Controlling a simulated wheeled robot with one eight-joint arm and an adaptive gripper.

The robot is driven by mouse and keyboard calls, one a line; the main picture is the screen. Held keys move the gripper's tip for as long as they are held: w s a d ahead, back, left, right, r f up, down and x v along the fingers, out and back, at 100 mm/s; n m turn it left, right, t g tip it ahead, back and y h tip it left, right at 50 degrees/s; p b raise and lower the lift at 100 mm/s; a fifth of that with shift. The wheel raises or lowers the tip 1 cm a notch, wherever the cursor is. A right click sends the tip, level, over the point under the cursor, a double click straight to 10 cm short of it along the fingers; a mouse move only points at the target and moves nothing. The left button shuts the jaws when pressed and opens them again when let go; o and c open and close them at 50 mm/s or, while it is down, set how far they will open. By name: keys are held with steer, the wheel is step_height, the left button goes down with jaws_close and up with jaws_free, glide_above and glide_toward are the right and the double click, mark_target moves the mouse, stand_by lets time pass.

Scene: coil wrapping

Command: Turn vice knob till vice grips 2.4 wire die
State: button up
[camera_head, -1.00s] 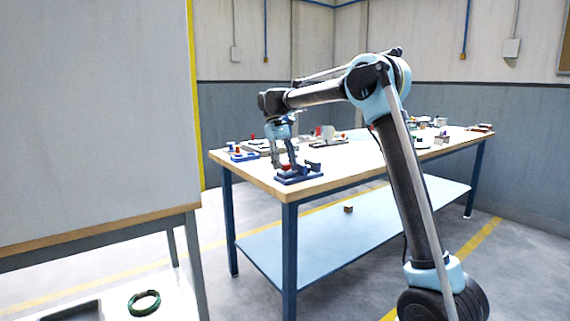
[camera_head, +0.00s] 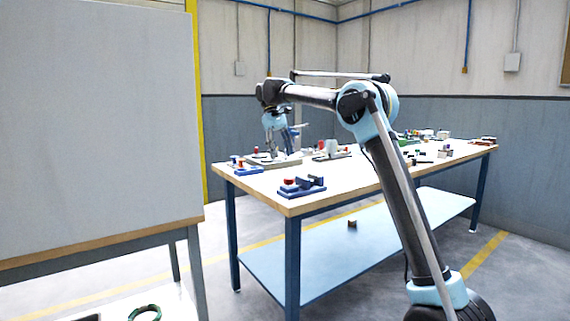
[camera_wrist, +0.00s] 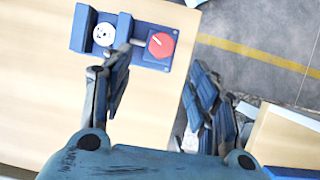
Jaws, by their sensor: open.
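A blue vice (camera_head: 314,190) stands near the front left corner of the wooden table. Its red knob (camera_head: 290,183) shows there, and in the wrist view the knob (camera_wrist: 161,45) has a white mark on top. In the wrist view a pale round die (camera_wrist: 104,34) lies between the vice's blue jaw blocks (camera_wrist: 84,28). I cannot tell whether both jaws touch it. My gripper (camera_wrist: 161,62) is open and empty, with its fingers spread below the knob in the picture. In the head view my gripper (camera_head: 279,147) is raised, apart from the vice.
Grey and blue fixtures with red parts (camera_head: 240,167) stand further back on the table (camera_head: 375,180). More small items lie toward its right end. A white panel (camera_head: 95,120) stands at the left, with a green coil (camera_head: 145,313) below it. Bare tabletop lies right of the vice.

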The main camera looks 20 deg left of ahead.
steer(key=shift+v, duration=0.95)
steer(key=n+t+y, duration=0.3)
steer(key=t+y, duration=0.2)
steer(key=y, duration=0.3)
glide_toward(290, 178)
steer(key=x, duration=0.9)
steer(key=shift+w+a, duration=0.25)
steer(key=shift+w, duration=0.05)
steer(key=shift+r, duration=0.1)
steer(key=c, duration=1.1)
